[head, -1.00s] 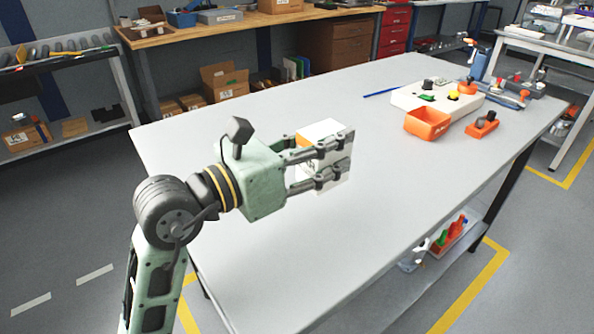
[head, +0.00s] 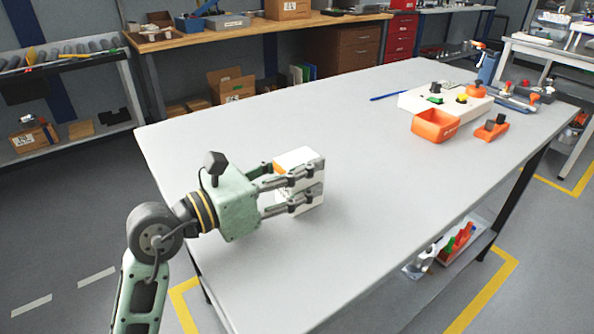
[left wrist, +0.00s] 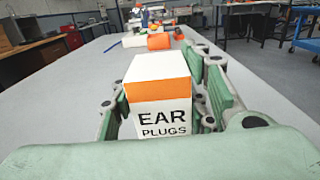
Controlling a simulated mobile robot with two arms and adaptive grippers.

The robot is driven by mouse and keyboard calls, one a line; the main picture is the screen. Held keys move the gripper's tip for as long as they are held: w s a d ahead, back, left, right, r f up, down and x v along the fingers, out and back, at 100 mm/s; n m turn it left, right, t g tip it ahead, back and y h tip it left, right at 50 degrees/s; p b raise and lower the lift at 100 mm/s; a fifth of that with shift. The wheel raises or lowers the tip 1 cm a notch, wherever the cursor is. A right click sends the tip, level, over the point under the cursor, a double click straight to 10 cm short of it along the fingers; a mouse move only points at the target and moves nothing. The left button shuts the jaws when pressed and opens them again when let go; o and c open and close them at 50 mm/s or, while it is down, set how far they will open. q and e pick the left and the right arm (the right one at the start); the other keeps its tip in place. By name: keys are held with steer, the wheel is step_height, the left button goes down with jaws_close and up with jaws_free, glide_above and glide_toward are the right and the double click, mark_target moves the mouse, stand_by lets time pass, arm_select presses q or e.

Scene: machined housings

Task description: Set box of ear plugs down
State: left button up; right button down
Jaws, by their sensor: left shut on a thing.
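The box of ear plugs (head: 297,158) is white with an orange band. In the left wrist view the box (left wrist: 157,88) stands upright between the fingers, with "EAR PLUGS" printed on the side facing the camera. My left gripper (head: 293,190) is shut on it, fingers along its sides. The box is at or just above the grey tabletop (head: 370,220); I cannot tell whether its base touches. The fingers hide part of the box in the head view. My right gripper is not in view.
The tabletop around the box is clear.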

arm_select(q)
steer(key=o, duration=1.2)
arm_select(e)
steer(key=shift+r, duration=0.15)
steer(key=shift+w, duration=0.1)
arm_select(q)
steer(key=shift+s+a, duration=0.15)
steer(key=shift+a, duration=0.2)
steer(key=v, duration=0.5)
steer(key=shift+s+a+f, duration=0.1)
steer(key=v, duration=0.5)
steer(key=shift+s+a+b, duration=0.1)
steer(key=shift+b, duration=0.25)
steer(key=shift+s+a, duration=0.2)
steer(key=shift+a, duration=0.1)
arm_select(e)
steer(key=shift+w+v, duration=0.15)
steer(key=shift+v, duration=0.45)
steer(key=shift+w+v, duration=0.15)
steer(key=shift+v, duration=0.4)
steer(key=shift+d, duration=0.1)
